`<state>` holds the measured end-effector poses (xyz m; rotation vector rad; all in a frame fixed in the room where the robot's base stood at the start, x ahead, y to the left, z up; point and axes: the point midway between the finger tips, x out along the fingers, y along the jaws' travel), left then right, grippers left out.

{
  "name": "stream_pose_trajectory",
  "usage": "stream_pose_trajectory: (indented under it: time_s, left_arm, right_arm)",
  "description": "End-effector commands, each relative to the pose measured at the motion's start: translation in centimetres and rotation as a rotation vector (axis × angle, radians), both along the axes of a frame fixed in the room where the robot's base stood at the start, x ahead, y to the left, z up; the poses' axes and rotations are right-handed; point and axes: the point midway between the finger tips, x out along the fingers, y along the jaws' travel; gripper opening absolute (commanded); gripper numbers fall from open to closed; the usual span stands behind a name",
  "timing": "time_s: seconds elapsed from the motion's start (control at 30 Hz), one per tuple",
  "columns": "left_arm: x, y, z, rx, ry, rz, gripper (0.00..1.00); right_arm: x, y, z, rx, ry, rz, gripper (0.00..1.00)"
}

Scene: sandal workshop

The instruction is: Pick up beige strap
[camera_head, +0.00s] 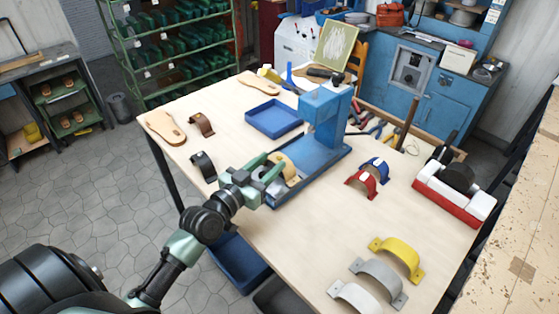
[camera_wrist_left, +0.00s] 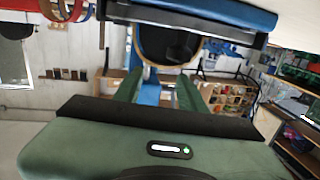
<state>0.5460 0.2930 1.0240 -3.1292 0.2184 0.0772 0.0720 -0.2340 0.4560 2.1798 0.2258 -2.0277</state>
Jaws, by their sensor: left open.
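The beige strap (camera_head: 288,166) is an arched band on the base of the blue press, partly hidden behind my left gripper in the head view. My left gripper (camera_head: 270,176) is open, with its fingers close to the strap's near side. In the left wrist view the two green fingers of the left gripper (camera_wrist_left: 160,90) are apart with nothing clearly held between them. A dark rounded shape with a tan rim, likely the strap (camera_wrist_left: 141,48), shows just beyond them. I cannot tell whether the fingers touch it. My right gripper is not in view.
The blue press (camera_head: 325,115) rises just behind the strap. A blue tray (camera_head: 273,119), brown strap (camera_head: 202,124) and black strap (camera_head: 203,165) lie to the left. Red (camera_head: 361,183), blue (camera_head: 376,168) and yellow (camera_head: 401,256) straps lie right. The table's front middle is clear.

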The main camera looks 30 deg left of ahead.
Motion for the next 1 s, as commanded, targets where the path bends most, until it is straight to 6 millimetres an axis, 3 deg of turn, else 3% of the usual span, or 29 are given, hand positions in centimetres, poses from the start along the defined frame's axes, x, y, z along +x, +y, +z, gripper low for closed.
stream_pose_trajectory:
  time_s: [0.13, 0.4, 0.43, 0.57, 1.0]
  left_arm:
    - [1.8, -0.2, 0.1, -0.001, -0.001, 0.001, 0.40]
    - [2.2, -0.3, -0.1, 0.000, 0.000, 0.000, 0.40]
    - [2.2, -0.3, -0.1, 0.000, 0.000, 0.000, 0.38]
    - [2.2, -0.3, -0.1, 0.000, 0.000, 0.000, 0.01]
    - [2.1, -0.3, 0.0, 0.000, 0.001, 0.000, 0.00]
  right_arm:
    - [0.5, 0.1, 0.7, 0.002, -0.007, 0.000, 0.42]
    - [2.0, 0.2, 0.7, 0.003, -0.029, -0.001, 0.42]
    - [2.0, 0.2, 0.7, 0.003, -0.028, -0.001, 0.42]
    - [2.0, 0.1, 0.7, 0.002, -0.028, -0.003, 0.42]
    - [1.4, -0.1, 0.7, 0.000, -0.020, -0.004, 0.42]
